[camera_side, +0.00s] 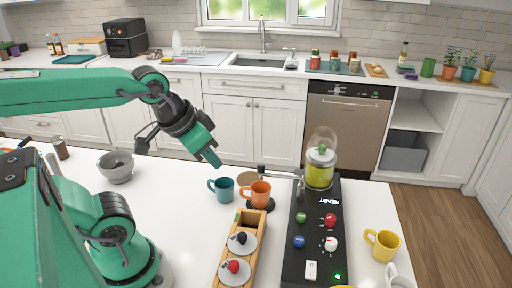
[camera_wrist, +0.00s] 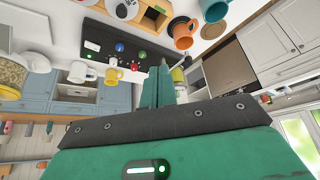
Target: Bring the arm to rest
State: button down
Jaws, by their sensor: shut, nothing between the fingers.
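My green arm reaches in from the left in the side view. My gripper (camera_side: 212,157) is shut and empty, held in the air above the white counter, up and left of the teal mug (camera_side: 222,190). Its fingers (camera_wrist: 160,86) are together in the wrist view, pointing up the picture, with nothing between them. The wrist view is turned over. It shows the orange mug (camera_wrist: 182,30) and the teal mug (camera_wrist: 212,10) at the top, beyond the fingers. My gripper touches nothing that I can see.
An orange mug (camera_side: 259,193) stands beside the teal one. A yellow mug (camera_side: 382,245) is at right, a grey bowl (camera_side: 114,172) at left.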

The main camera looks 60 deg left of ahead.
jog(key=shift+w, duration=0.1)
dwell(0.7)
jog(key=n+g, duration=0.6)
jog(key=n, duration=0.3)
send_over(299, 240)
jog(key=shift+w+f, duration=0.1)
jog(key=shift+f, duration=2.4)
jog(key=shift+f, duration=0.15)
notch_tip(299, 240, down, 14)
jog(key=shift+r, duration=0.1)
